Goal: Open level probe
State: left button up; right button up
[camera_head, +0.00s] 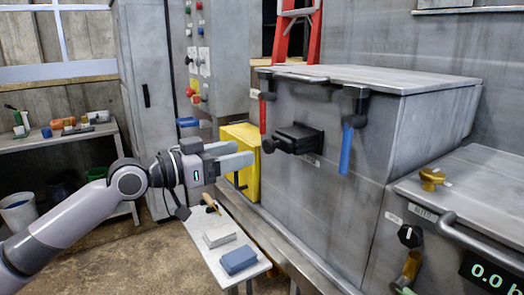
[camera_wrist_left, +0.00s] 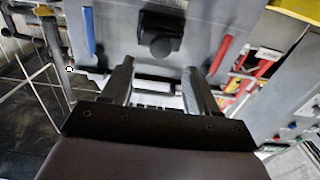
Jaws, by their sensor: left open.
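A black box-shaped unit (camera_head: 300,138) with a round knob on its left end is mounted on the front of the large grey metal chest; no readable label confirms it as the level probe. It also shows at the top of the left wrist view (camera_wrist_left: 160,28), upside down. My left gripper (camera_head: 240,153) is open and empty, its two grey fingers pointing right toward the unit, with a gap between. In the left wrist view the fingers (camera_wrist_left: 158,82) stand apart with nothing between them. My right gripper is in neither view.
A red handle (camera_head: 263,115) and a blue handle (camera_head: 346,148) hang from black latches on either side of the unit. A yellow box (camera_head: 242,160) stands behind my gripper. Below is a narrow bench (camera_head: 212,262) with a blue block (camera_head: 239,260), a grey block and a brush.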

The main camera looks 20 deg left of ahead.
aim_at(266, 145)
pick_arm(q)
jog(key=p+x, duration=0.1)
jog(key=x, duration=0.5)
jog(key=shift+r+p, duration=0.15)
jog(key=shift+p, duration=0.15)
jog(key=shift+w+d, duration=0.3)
jog(key=shift+w, duration=0.15)
grip_shut()
